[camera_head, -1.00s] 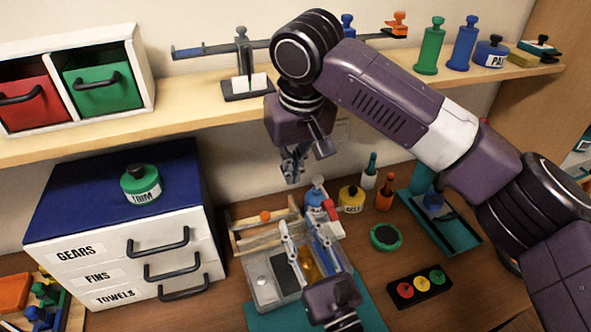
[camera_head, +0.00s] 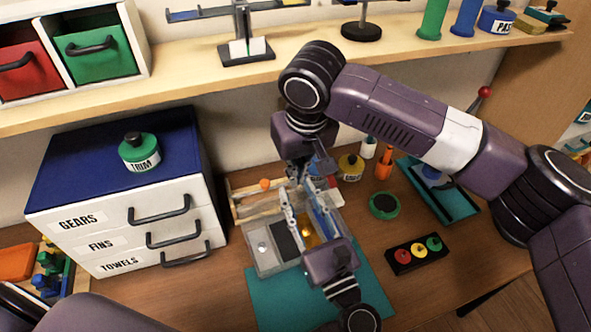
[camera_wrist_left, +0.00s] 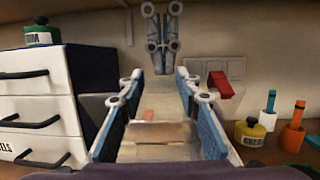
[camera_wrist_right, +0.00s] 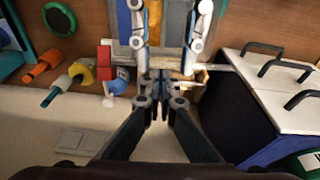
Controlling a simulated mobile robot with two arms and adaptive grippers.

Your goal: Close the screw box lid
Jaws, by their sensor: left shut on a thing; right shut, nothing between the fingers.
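The grey screw box (camera_head: 268,262) sits on the teal mat, with a dark panel and an amber part in its top. My left gripper (camera_head: 302,195) reaches over it from the front and is shut on part of the box. Its fingers stand either side of a tan panel (camera_wrist_left: 152,132) in the left wrist view; whether this is the lid is unclear. My right gripper (camera_head: 298,180) points down at the back of the box, close to the left fingertips. In the right wrist view its fingertips (camera_wrist_right: 160,80) are together and empty. The lid's angle cannot be told.
A wooden rack with an orange ball (camera_head: 265,185) stands behind the box. A drawer cabinet (camera_head: 125,225) is at left. Bottles, a green round dish (camera_head: 383,205), a button panel (camera_head: 418,255) and a teal tray (camera_head: 460,208) lie to the right. A shelf (camera_head: 180,95) runs above.

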